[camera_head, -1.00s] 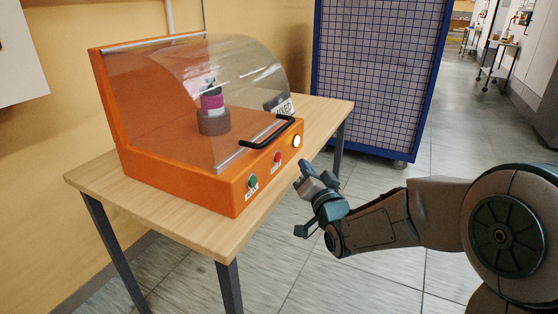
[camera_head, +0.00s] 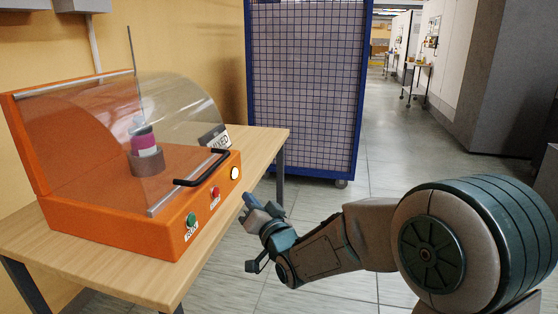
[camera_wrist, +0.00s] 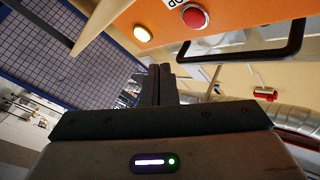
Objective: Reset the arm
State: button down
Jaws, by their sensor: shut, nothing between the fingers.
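My gripper (camera_head: 250,203) is at the end of my arm, in front of the table's right edge and near the front panel of an orange machine (camera_head: 110,222). It touches nothing that I can see. In the wrist view my gripper's fingers (camera_wrist: 158,84) are together, with nothing between them. The orange machine also shows at the top of the wrist view (camera_wrist: 150,12). My arm is bent and reaches in from the right side of the head view.
The machine has a clear curved lid, shut over a bottle (camera_head: 143,140), a black handle (camera_head: 203,168), a green button (camera_head: 191,220), a red button (camera_head: 214,192) and a lit lamp (camera_head: 235,173). A wooden table (camera_head: 150,275) carries it. A blue mesh cage (camera_head: 305,90) stands behind. Open floor (camera_head: 390,165) lies beyond my arm.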

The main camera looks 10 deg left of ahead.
jog(key=s+d+r+g+h+p, duration=0.2)
jog(key=d+r+h+p, duration=0.25)
jog(key=d+p, duration=0.35)
jog(key=s+d+r+g+h+p, duration=0.2)
jog(key=d+r+h+p, duration=0.3)
jog(key=d, duration=0.6)
jog(key=s+d+r+g+h+p, duration=0.1)
jog(key=s+d+r+g+p, duration=0.1)
jog(key=s+d+p, duration=0.2)
jog(key=s+d+r+g+h+p, duration=0.1)
jog(key=s+d+r+g+p, duration=0.1)
jog(key=s, duration=0.8)
jog(key=s+d+r+g+h+p, duration=0.1)
jog(key=s+d+r+g+p, duration=0.1)
jog(key=s+d+g+p, duration=0.2)
jog(key=s+d+p, duration=0.2)
jog(key=s+d, duration=0.1)
jog(key=shift+s+d+r+m, duration=0.2)
jog(key=shift+s+r+m, duration=0.1)
jog(key=shift+r+m, duration=0.1)
jog(key=shift+a, duration=0.1)
